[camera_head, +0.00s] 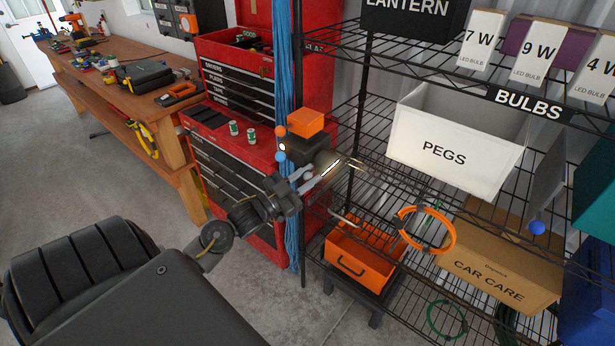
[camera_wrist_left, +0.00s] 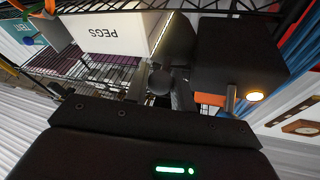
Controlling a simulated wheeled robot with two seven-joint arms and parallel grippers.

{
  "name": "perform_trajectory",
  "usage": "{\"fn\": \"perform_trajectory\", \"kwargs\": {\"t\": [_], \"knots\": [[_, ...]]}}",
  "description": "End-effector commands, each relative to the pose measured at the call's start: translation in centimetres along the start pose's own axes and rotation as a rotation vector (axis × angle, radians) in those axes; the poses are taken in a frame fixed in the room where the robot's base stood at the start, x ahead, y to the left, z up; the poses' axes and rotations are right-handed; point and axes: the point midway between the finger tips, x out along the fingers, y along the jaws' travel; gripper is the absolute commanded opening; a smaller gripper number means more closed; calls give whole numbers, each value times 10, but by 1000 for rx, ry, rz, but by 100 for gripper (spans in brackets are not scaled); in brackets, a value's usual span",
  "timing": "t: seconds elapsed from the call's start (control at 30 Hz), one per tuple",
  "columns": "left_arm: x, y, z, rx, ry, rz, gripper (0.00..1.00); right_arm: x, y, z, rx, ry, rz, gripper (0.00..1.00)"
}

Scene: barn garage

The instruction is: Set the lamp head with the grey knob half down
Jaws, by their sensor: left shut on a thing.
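My left gripper (camera_head: 312,179) reaches in from the left to the front of the shelf rack. A thin lit bar (camera_head: 330,169), which appears to be the lamp head, glows beside its fingertips. In the left wrist view the lit strip (camera_wrist_left: 163,32) runs upward past a dark grey round knob (camera_wrist_left: 160,80). The knob sits between my left fingers, which are shut on it. The fingers partly hide the knob and its joint. The exact tilt of the lamp head is hard to tell. My right gripper is not in view.
A black box (camera_head: 308,149) with an orange block (camera_head: 306,121) on top stands close behind the gripper. A white PEGS bin (camera_head: 446,150) is to the right. An orange hose coil (camera_head: 453,237) and orange drawer (camera_head: 354,262) are below. Blue cords (camera_head: 283,60) hang nearby.

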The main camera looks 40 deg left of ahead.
Motion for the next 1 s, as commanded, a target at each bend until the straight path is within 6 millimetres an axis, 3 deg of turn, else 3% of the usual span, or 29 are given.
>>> {"fn": "perform_trajectory", "kwargs": {"t": [0.27, 0.3, 0.37, 0.73, 1.0], "knots": [[0, -1, -1, 1, 1, -1, 2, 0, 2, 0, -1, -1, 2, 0], [0, -1, -1, 1, 1, -1, 26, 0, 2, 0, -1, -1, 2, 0], [0, -1, -1, 1, 1, -1, 32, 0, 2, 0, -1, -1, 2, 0], [-8, 1, 2, -1, 0, 0, 32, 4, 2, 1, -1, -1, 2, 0], [-59, 2, 5, 0, -3, 1, 32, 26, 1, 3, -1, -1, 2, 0]]}}
